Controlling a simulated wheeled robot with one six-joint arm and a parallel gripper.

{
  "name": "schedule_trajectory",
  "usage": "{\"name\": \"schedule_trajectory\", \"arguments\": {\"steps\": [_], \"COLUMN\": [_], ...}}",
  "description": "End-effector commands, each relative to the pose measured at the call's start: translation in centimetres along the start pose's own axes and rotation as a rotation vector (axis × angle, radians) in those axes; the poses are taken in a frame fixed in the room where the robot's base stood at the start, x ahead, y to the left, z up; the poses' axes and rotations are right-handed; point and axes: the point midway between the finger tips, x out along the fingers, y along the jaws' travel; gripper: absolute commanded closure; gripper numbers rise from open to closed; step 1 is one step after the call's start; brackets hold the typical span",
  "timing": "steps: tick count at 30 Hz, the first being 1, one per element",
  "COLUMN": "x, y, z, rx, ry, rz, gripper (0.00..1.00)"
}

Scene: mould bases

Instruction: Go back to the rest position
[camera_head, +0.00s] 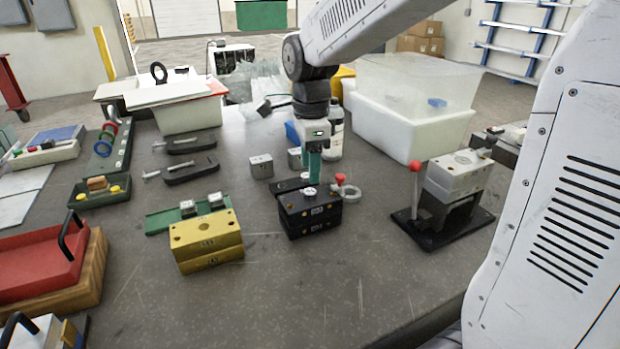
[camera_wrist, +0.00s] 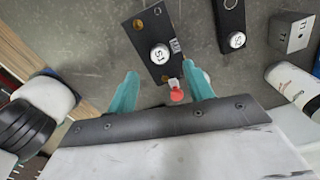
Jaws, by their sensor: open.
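My gripper (camera_head: 314,178) points down over the black mould base (camera_head: 312,222), its teal fingers close above the top near a round white knob. In the wrist view my gripper (camera_wrist: 160,70) has its two teal fingers spread apart with nothing clamped between them. The black block (camera_wrist: 138,22) lies beyond and between the fingertips, carrying a labelled white knob (camera_wrist: 159,54). A red ball (camera_wrist: 177,96) on a pale stem shows near the right finger. Whether the fingers touch anything is not clear.
A yellow mould base (camera_head: 207,240) stands left of the black one. A grey mould block (camera_head: 458,172) sits on a black stand with a red-knobbed lever (camera_head: 414,167) at right. A white bottle (camera_head: 334,132) and clear bin (camera_head: 420,85) stand behind.

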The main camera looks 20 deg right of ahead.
Motion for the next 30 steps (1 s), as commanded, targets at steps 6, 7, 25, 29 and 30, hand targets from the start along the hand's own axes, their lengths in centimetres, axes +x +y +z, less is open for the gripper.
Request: {"name": "schedule_trajectory", "arguments": {"steps": [6, 7, 25, 29, 30], "x": [-2.0, -2.1, -1.1, -1.6, -1.6], "y": [0.0, 0.0, 7.7, 12.2, 13.7], "z": [0.0, 0.0, -2.0, -3.3, -3.7], "rx": [0.000, 0.000, -0.954, -1.284, -1.380], "ry": [0.000, 0.000, -0.017, -0.024, -0.023], "rz": [-0.001, 0.000, 0.072, 0.058, 0.051], "gripper": [0.48, 0.48, 0.48, 0.48, 0.48]}}
